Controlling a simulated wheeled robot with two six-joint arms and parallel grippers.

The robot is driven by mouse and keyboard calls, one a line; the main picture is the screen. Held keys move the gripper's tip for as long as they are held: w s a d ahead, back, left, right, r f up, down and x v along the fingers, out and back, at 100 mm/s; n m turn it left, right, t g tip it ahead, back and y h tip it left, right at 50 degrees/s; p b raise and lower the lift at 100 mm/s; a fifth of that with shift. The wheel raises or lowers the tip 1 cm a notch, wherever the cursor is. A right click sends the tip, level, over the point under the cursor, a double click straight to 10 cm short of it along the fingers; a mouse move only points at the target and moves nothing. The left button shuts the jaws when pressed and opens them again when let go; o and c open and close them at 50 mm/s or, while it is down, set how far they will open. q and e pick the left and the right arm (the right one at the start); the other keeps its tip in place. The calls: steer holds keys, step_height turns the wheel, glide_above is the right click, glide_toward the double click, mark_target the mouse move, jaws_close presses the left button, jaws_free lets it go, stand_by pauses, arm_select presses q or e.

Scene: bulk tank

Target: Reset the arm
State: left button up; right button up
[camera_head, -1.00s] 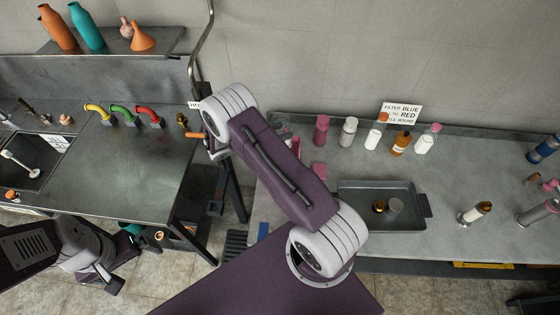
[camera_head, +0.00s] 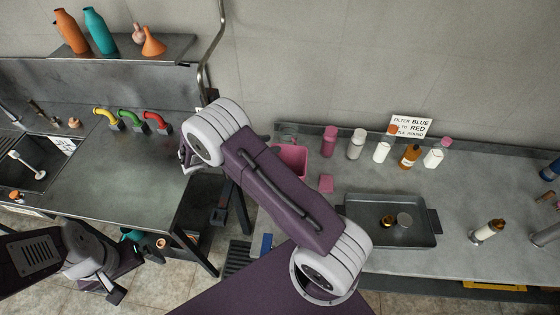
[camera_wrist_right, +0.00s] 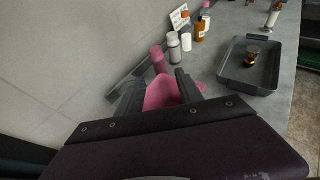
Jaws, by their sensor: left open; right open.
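My right arm crosses the middle of the head view, its purple link slanting up to the left. My right gripper (camera_head: 186,158) shows only partly at its far end, mostly hidden behind the pale joint, above the right edge of the steel counter (camera_head: 120,170). In the right wrist view the right gripper (camera_wrist_right: 158,90) is open and empty. A pink bin (camera_wrist_right: 163,94) appears beyond its fingers; in the head view the bin (camera_head: 293,160) stands well right of the gripper. My left gripper (camera_head: 125,280) is open and empty at the lower left, low in front of the steel counter.
The grey bench on the right holds a dark tray (camera_head: 377,232) with small items, several bottles along the back, and a sign (camera_head: 410,126). Yellow, green and red taps (camera_head: 156,121) line the steel counter's back. A shelf (camera_head: 120,50) with bottles hangs above. A sink (camera_head: 33,160) is left.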

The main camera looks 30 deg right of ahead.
steer(key=s+d+r+m+g+b, duration=0.1)
steer(key=s+d+r+m+b, duration=0.1)
steer(key=d+r+m+b, duration=0.15)
steer(key=s+a+f+m+g+y+b, duration=0.15)
steer(key=s+m+y, duration=0.35)
steer(key=s, duration=0.5)
steer(key=s+a+f+m+t+y, duration=0.1)
steer(key=s+a+f+m+y, duration=0.1)
steer(key=a+f+m+y, duration=0.1)
steer(key=s+a+f+m+t+y, duration=0.2)
steer(key=a+f+m+y, duration=0.2)
steer(key=a+m, duration=0.3)
steer(key=shift+s+a+y, duration=0.25)
steer(key=shift+a+y, duration=0.55)
steer(key=shift+a, duration=0.35)
steer(key=shift+s, duration=0.2)
